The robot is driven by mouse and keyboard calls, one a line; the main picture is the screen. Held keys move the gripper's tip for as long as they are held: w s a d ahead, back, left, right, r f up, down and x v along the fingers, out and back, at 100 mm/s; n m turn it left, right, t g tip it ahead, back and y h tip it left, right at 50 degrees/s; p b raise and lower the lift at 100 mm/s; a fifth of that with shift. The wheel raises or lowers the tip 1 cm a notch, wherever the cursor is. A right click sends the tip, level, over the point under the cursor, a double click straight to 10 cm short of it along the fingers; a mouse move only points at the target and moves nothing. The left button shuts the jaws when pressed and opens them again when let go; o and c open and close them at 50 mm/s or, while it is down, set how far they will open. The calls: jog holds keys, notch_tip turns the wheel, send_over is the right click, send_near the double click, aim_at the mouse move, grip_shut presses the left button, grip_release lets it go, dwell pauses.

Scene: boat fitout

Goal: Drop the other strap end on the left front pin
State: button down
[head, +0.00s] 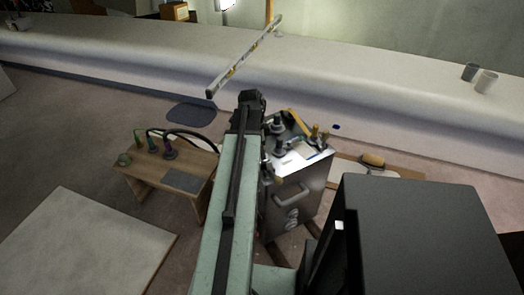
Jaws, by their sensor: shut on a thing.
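A grey metal box (297,195) stands right of my arm, with a handle on its front and a bright top. Several dark upright fittings (281,146) stand on that top. A yellow strap (297,124) runs slantwise over the back of the top, its upper left part close to my gripper (257,112). My gripper is at the far end of my arm, over the back left of the box. It is shut on the strap, but its fingertips and the held end are mostly hidden. I cannot make out the left front pin clearly behind my arm.
A small wooden bench (170,178) with black hoses (187,135) stands left of my arm. A pale board (75,245) lies front left. A trowel (373,160) lies on a board at right.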

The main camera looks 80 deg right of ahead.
jog(key=shift+f+b, duration=0.65)
jog(key=shift+f, duration=0.1)
jog(key=shift+f+b, duration=0.55)
jog(key=shift+b, duration=0.05)
jog(key=c, duration=0.5)
grip_release()
jog(key=shift+r, duration=0.15)
